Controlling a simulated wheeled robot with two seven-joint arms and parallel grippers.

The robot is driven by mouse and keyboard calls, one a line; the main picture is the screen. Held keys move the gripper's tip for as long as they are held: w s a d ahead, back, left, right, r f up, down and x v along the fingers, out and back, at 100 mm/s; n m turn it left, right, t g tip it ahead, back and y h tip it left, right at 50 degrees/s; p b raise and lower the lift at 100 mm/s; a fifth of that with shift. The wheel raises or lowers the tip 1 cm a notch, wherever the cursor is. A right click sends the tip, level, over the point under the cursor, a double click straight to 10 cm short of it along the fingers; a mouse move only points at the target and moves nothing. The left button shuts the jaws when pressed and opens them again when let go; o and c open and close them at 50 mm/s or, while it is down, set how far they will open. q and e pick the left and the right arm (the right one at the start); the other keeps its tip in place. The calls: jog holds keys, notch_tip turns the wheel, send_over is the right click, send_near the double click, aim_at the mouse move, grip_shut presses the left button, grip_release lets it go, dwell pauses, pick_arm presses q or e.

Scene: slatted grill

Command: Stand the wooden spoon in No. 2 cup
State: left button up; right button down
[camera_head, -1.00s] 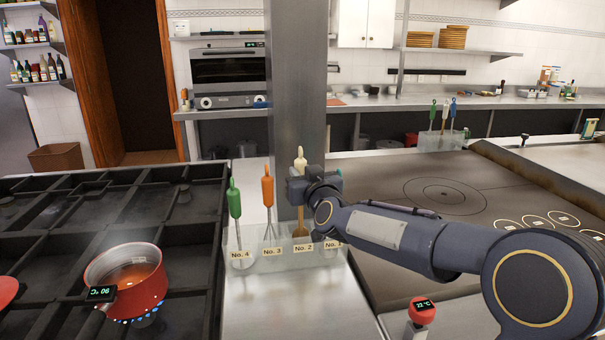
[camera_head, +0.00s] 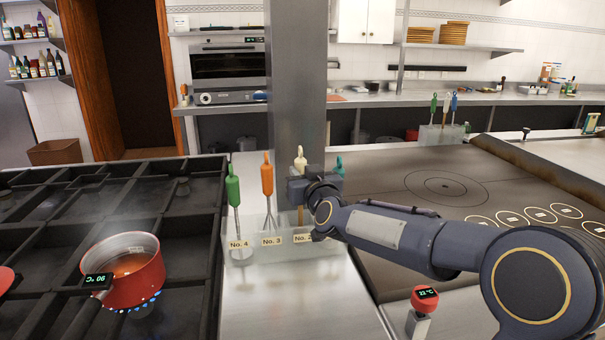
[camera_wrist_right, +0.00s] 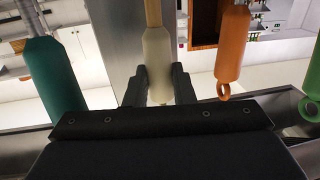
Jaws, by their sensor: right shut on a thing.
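The wooden spoon with a cream handle (camera_head: 300,160) and wooden shaft is upright over the glass rack (camera_head: 275,257). My right gripper (camera_wrist_right: 158,88) is shut on its cream handle (camera_wrist_right: 157,58), which also shows in the right wrist view. The spoon stands in line with the No. 2 label (camera_head: 301,238), which my arm partly covers. Its lower end is hidden, so I cannot tell whether it touches the cup's bottom. My left gripper is not in view.
An orange-handled whisk (camera_head: 267,175) stands at No. 3 and a green-handled tool (camera_head: 233,190) at No. 4. A teal handle (camera_head: 339,165) is close beside my right gripper. A red pot (camera_head: 135,275) sits on a lit burner at left.

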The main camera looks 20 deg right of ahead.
jog(key=shift+f+b, duration=0.5)
jog(key=shift+f, duration=0.05)
jog(key=c, duration=1.1)
grip_release()
jog(key=shift+c, duration=0.2)
jog(key=s, duration=0.7)
jog(key=shift+s+a, duration=0.4)
jog(key=shift+a, duration=0.05)
jog(key=s+a+f+g+y+p, duration=0.2)
jog(key=s+a+f+g, duration=0.1)
jog(key=s, duration=0.7)
jog(key=s+a+f+g+y+p, duration=0.2)
jog(key=s+f+g, duration=0.3)
jog(key=s, duration=0.5)
jog(key=s+a+f+g+y+p, duration=0.2)
jog(key=s+a+f+g+p, duration=0.1)
jog(key=s, duration=0.8)
notch_tip(320, 180, down, 2)
jog(key=shift+a+f+g, duration=0.15)
jog(key=shift+a+g, duration=0.2)
jog(key=shift+g, duration=0.25)
